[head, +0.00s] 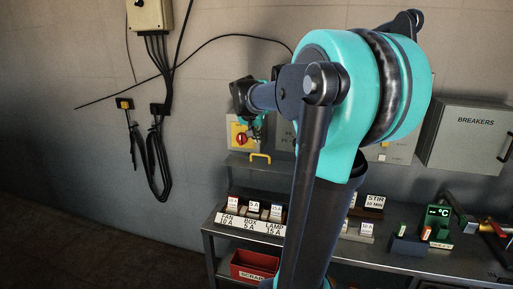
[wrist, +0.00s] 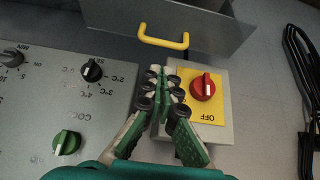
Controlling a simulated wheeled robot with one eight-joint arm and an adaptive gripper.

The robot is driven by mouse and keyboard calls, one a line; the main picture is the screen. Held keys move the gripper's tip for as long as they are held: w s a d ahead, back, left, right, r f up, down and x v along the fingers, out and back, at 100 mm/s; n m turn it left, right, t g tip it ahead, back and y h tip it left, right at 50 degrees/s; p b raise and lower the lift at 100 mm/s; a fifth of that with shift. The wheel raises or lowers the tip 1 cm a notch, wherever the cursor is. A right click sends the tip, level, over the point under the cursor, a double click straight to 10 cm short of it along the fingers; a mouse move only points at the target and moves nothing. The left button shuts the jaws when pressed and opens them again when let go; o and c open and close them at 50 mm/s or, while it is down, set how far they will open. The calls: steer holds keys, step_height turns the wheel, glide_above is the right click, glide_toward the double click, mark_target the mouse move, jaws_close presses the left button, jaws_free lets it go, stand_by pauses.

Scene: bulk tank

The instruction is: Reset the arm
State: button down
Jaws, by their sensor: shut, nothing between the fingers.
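My gripper (wrist: 166,80) is shut and empty in the wrist view, its green-padded fingers together. It is in front of the left part of a pale switch box (wrist: 220,136), just left of the red rotary knob (wrist: 203,87) on its yellow plate marked OFF. I cannot tell whether the fingers touch the box. In the head view my arm is raised and bent, with its large teal joint at the right of centre. The red knob (head: 241,139) shows there left of my arm. My arm hides much of the wall panel and the bench middle.
A grey control panel (wrist: 60,110) with black and green knobs is at left in the wrist view. A yellow handle (wrist: 163,37) juts out above. The bench (head: 222,238) holds labelled blocks; a red scrap bin (head: 252,268) sits below. Black cables (head: 158,160) hang at left.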

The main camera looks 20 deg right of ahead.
steer(key=s+a+f+n+y, duration=0.2)
steer(key=s+a+f, duration=0.3)
steer(key=s+f, duration=0.8)
steer(key=s+a+f+n+g+y, duration=0.1)
steer(key=s+a+f+n, duration=0.3)
steer(key=s+f, duration=0.9)
steer(key=shift+s+a+n+g+y, duration=0.3)
steer(key=shift+s+a+n+y, duration=0.1)
steer(key=shift+s+a+y, duration=0.25)
